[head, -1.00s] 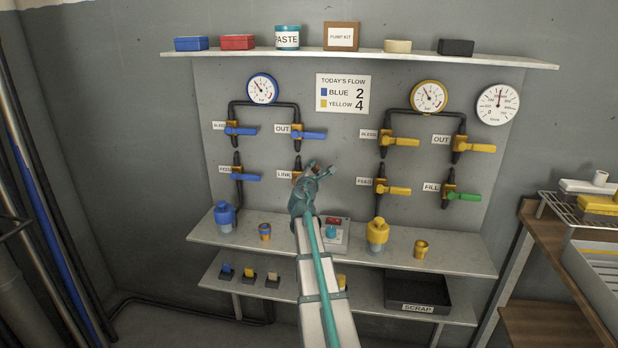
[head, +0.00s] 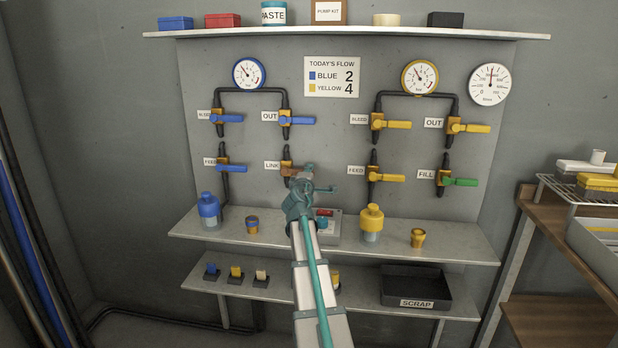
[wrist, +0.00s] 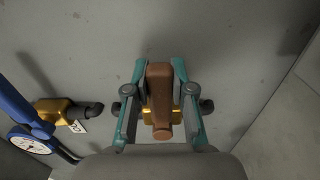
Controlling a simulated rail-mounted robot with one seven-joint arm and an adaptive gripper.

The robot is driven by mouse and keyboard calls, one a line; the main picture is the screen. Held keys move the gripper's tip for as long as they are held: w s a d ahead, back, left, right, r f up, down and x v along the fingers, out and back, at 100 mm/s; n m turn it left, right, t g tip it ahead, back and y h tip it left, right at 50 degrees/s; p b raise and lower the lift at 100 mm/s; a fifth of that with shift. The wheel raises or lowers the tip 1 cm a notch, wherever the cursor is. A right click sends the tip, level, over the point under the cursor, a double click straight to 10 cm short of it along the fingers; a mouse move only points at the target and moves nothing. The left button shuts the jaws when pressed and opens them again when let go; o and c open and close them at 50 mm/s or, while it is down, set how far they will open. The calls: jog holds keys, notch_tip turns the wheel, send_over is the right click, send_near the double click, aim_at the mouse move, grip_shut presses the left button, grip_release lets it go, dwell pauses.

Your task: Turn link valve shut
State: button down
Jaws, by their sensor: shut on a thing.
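The link valve (head: 287,168) sits on the wall panel right of its LINK label (head: 272,166), below the blue OUT valve. In the wrist view its brown handle (wrist: 160,90) lies across the line of the black pipe stubs, over a gold body (wrist: 152,118). My gripper (head: 317,180) is at this valve, its teal fingers on both sides of the handle. In the wrist view my gripper (wrist: 160,72) is shut on the handle. In the head view my gripper and arm hide much of the handle.
The blue OUT valve (head: 297,120) is just above; the yellow feed valve (head: 385,177) is to the right. A shelf (head: 450,248) below holds a blue bottle (head: 209,208), a yellow bottle (head: 371,220) and small cups.

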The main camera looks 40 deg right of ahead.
jog(key=shift+f, duration=0.1)
dwell(0.3)
jog(key=c, duration=1)
grip_release()
jog(key=shift+o, duration=0.2)
jog(key=shift+a, duration=0.1)
jog(key=v, duration=1.2)
